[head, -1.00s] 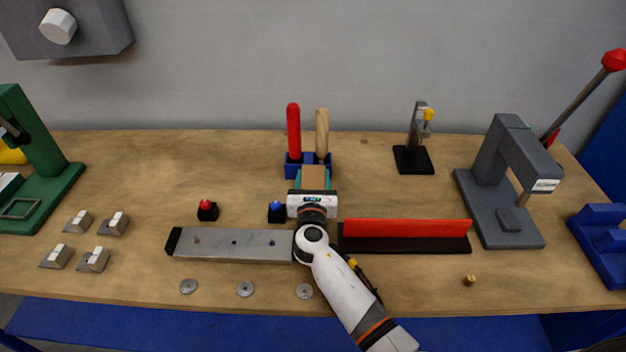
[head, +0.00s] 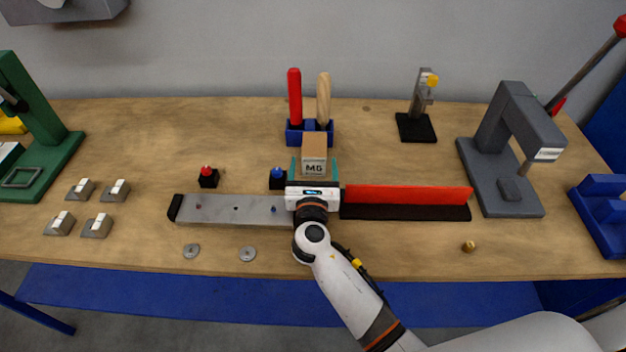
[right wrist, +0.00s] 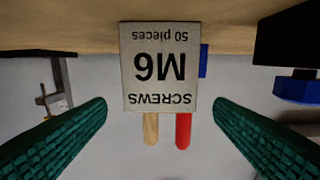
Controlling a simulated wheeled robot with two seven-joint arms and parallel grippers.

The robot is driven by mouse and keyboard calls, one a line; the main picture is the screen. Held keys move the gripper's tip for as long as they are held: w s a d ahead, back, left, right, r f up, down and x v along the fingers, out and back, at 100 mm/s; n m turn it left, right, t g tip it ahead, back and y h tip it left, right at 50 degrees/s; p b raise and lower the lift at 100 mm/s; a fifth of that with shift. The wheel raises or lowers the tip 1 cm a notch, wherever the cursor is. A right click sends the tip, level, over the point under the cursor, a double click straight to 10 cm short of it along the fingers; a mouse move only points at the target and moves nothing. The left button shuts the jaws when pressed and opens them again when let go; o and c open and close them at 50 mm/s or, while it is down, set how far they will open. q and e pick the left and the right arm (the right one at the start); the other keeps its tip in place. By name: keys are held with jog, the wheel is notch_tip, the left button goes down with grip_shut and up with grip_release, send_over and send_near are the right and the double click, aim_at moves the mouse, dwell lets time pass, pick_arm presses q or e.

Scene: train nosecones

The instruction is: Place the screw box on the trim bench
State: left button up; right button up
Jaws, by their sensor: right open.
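The screw box (head: 315,157) is a small brown carton marked M6. It stands on the wooden trim bench (head: 400,255), in front of the tool holder. In the right wrist view the label of the screw box (right wrist: 160,68) faces the camera, upside down, reading M6 screws, 50 pieces. My right gripper (head: 314,172) is open, its teal fingers to either side of the box in the head view. In the right wrist view the fingers are spread wide, with visible gaps on both sides of the box. My left gripper is not in view.
A blue holder (head: 296,136) with a red and a wooden handle stands just behind the box. A grey metal bar (head: 235,209) and a red strip (head: 407,197) flank my right arm. A grey press (head: 500,150) stands at the right.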

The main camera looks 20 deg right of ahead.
jog(key=shift+v, duration=2.25)
